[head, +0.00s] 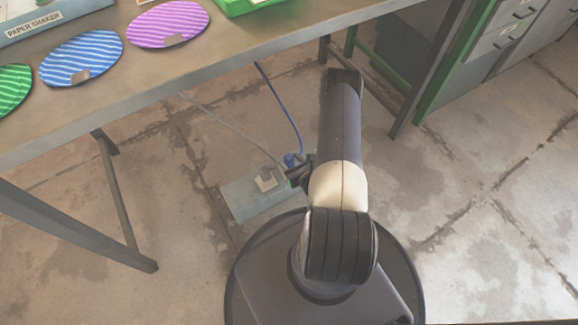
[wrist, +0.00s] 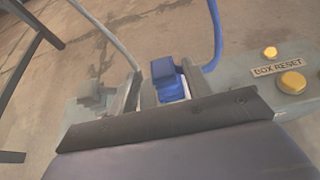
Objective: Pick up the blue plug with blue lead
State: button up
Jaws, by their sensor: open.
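The blue plug (head: 290,160) stands on a grey box on the floor, and its blue lead (head: 284,115) runs up to the table's underside. In the wrist view the blue plug (wrist: 166,80) is upright, and the blue lead (wrist: 215,40) shows to its right. My gripper (head: 300,173) is low at the box, close to the plug. In the wrist view my gripper (wrist: 164,88) is open, with a finger on each side of the blue plug. I cannot tell whether either finger touches it. The plug's lower end is partly hidden.
The grey box (head: 245,203) also carries a pale grey plug (head: 266,181) with a grey lead (head: 225,122), left of the blue one. A BOX RESET label (wrist: 290,66) and yellow button (wrist: 292,82) are at right. A table (head: 110,105) stands above, with legs nearby.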

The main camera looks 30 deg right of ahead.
aim_at(287, 156)
jog(key=x, duration=0.2)
jog(key=b+x, duration=0.1)
jog(key=x, duration=0.1)
jog(key=shift+d, duration=0.2)
grip_shut()
